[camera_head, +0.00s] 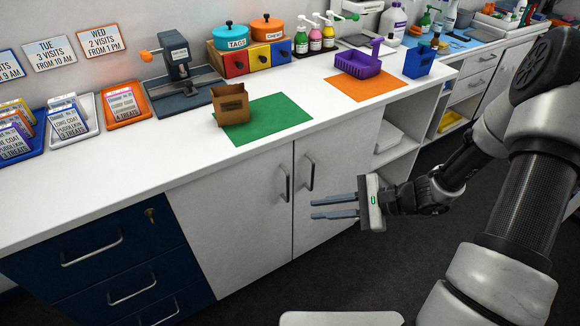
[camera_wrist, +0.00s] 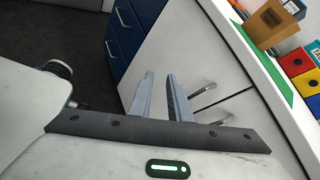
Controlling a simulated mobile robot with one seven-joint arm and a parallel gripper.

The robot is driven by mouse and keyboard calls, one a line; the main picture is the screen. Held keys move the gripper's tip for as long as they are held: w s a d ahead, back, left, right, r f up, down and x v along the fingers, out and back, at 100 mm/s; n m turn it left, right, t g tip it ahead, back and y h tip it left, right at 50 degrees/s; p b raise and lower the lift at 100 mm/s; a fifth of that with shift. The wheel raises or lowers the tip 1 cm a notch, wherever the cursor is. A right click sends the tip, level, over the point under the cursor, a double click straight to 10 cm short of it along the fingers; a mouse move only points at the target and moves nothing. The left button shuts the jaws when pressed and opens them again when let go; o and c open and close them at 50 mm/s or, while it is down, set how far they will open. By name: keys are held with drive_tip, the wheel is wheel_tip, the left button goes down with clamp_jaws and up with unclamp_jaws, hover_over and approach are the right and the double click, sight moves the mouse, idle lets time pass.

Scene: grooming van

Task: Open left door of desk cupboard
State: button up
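The desk cupboard has two white doors under the countertop, both shut. The left door (camera_head: 235,215) has an upright grey bar handle (camera_head: 284,182) near its right edge. The right door (camera_head: 325,190) has a matching handle (camera_head: 308,173) just across the seam. My gripper (camera_head: 312,209) is open and empty, its two fingers apart and pointing left. It appears in front of the right door, lower than both handles and not visibly touching either. In the wrist view the fingers (camera_wrist: 159,75) show a gap; the left door (camera_wrist: 185,45) and its handle (camera_wrist: 203,89) lie beyond them.
Navy drawers (camera_head: 100,260) adjoin the left door, one with a key. Open shelves (camera_head: 395,140) are to the right. The countertop (camera_head: 190,155) carries a brown box (camera_head: 231,104) on a green mat (camera_head: 275,118) and a purple basket (camera_head: 358,63). Dark floor (camera_head: 330,270) in front looks clear.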

drive_tip(key=w+d+f+m+t, duration=0.1)
drive_tip(key=w+f+m+t, duration=0.1)
drive_tip(key=f+m+t, duration=0.35)
drive_tip(key=w+d+f+m+t, duration=0.2)
drive_tip(key=f+m+t, duration=0.3)
drive_tip(key=m, duration=0.1)
drive_tip(key=b, duration=0.3)
hover_over(288, 202)
drive_tip(key=shift+w+m, duration=0.3)
drive_tip(key=shift+m, duration=0.05)
drive_tip(key=shift+c, duration=0.3)
clamp_jaws()
